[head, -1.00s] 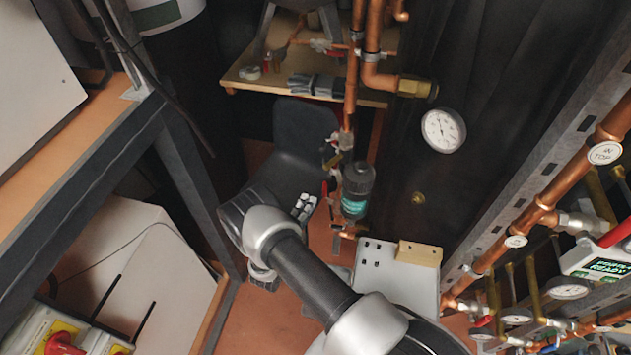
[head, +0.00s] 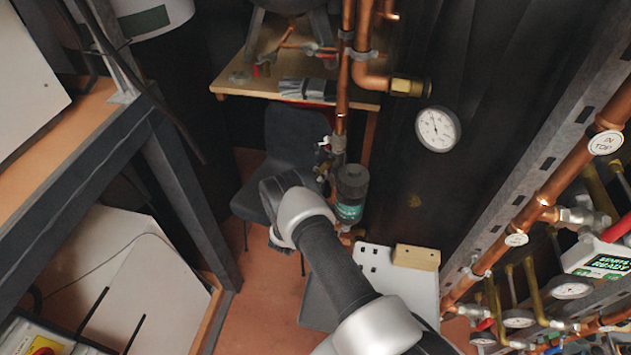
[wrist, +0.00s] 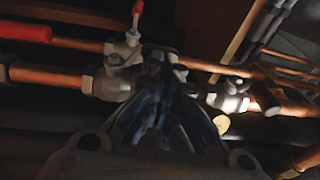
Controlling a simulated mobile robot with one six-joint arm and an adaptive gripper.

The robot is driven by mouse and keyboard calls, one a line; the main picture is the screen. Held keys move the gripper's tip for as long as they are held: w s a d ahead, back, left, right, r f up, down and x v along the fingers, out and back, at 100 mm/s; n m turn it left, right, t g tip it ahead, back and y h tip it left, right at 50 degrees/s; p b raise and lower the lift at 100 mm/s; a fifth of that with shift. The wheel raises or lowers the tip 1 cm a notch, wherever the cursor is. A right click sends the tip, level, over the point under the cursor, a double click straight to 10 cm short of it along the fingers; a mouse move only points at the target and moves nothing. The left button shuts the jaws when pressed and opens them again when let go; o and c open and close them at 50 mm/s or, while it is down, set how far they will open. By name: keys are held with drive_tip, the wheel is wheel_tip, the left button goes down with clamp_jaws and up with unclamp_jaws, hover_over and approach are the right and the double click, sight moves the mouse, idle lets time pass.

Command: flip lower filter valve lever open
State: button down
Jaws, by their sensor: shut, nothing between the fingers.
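The filter (head: 351,190), a dark-capped canister with a green band, hangs on the vertical copper pipe in the head view. A valve (head: 335,146) sits on the pipe above it. My arm covers the area left of and below the filter, so the lower valve lever cannot be made out there. In the wrist view my gripper (wrist: 165,75) is shut and empty, close to a silver valve body (wrist: 118,62). A small red handle (wrist: 138,9) stands up from that valve. A longer red lever (wrist: 25,32) lies at the left. I cannot tell whether the fingers touch anything.
A pressure gauge (head: 438,129) is right of the filter. A white panel (head: 400,278) with a wooden block (head: 416,257) stands below. A dark chair (head: 290,135) and wooden shelf (head: 290,88) are behind. A pipe rack (head: 545,200) bounds the right.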

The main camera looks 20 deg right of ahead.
drive_tip(key=shift+w+d+r+b, duration=0.45)
drive_tip(key=shift+w+b, duration=0.1)
drive_tip(key=shift+b, duration=0.15)
drive_tip(key=shift+a, duration=0.1)
